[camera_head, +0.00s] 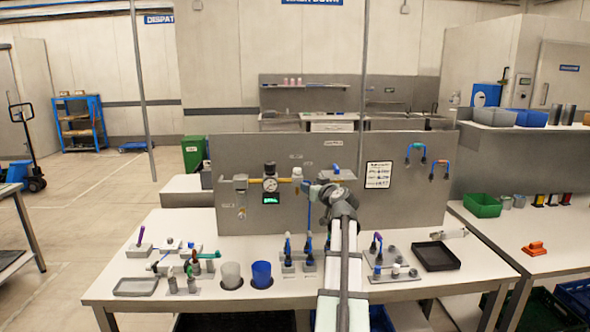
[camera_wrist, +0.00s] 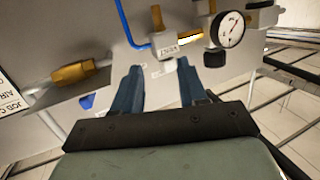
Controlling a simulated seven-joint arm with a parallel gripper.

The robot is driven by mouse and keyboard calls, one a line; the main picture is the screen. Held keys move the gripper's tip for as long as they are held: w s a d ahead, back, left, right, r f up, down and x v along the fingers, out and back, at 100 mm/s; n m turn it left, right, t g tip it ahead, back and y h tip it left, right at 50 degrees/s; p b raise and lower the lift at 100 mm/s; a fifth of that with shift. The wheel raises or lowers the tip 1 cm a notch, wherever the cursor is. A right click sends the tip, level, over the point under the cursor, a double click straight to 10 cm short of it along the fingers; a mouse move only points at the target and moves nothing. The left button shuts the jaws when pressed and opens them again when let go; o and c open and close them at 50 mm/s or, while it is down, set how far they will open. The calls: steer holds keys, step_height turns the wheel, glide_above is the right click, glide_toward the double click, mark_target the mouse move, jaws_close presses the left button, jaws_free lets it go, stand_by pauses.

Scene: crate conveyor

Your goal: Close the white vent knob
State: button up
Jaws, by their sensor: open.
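A small white piece (camera_head: 297,172), which looks like the white vent knob, is on the pipe line of the upright grey panel (camera_head: 400,205), right of the round gauge (camera_head: 269,168). My gripper (camera_head: 317,190) is in front of the panel, just right of this piece. In the wrist view my gripper (camera_wrist: 160,67) is open, with two blue fingers pointing at the panel. A labelled pale block (camera_wrist: 165,44) with a brass fitting (camera_wrist: 156,18) is just beyond the fingertips. I see nothing held between them. I cannot tell the knob's turn position or whether a finger touches it.
The round gauge (camera_wrist: 231,29) is close to the right finger in the wrist view. A blue tube (camera_wrist: 126,25) and a brass valve body (camera_wrist: 82,72) are at the left. The table (camera_head: 200,225) below holds cups, fixtures and a black tray (camera_head: 437,256).

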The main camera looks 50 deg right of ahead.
mark_target(297, 171)
steer(key=w+d+r, duration=0.1)
steer(key=w, duration=0.3)
steer(key=w+d+r+n+t, duration=0.1)
steer(key=w+d, duration=0.1)
steer(key=w, duration=0.2)
steer(key=w+d+r+t+y, duration=0.1)
steer(key=w, duration=0.2)
steer(key=shift+w+d+n, duration=0.4)
steer(key=shift+c, duration=0.4)
